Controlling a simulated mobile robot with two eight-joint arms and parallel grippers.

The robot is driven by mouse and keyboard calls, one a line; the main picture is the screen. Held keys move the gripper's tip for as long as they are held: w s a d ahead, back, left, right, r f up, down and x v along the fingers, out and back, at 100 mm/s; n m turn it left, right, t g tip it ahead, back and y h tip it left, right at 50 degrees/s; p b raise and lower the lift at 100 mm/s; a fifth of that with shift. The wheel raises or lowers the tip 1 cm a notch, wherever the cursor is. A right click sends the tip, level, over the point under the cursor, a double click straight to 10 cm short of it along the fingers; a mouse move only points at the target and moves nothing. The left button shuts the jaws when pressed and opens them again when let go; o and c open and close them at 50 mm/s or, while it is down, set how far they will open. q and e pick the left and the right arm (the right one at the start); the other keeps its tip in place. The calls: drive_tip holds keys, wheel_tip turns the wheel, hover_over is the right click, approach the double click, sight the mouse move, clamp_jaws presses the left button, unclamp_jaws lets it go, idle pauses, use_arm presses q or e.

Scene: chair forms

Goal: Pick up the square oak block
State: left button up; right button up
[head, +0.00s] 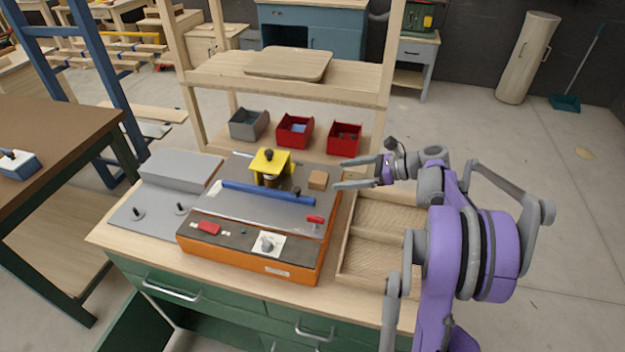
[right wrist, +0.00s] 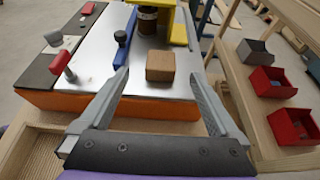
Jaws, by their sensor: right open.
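The square oak block (head: 318,180) is a small light-brown cube on the metal top of the orange-based machine (head: 290,262), near its right edge. In the right wrist view the block (right wrist: 160,67) lies beyond the fingertips, roughly between their lines. My right gripper (head: 338,174) is open and empty, just right of the block in the head view; its two fingers show in the right wrist view (right wrist: 160,80). The block is not touched as far as I can see. My left gripper is not in view.
A yellow bracket (head: 270,162) and a blue bar (head: 268,193) stand on the machine left of the block. A divided wooden tray (head: 383,262) lies to the right. Red bins (head: 295,131) and a grey bin (head: 249,124) sit on the shelf behind.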

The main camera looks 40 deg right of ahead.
sight(321, 177)
drive_tip(key=x, duration=0.8)
drive_tip(key=shift+w+f, duration=0.25)
drive_tip(key=c, duration=1.4)
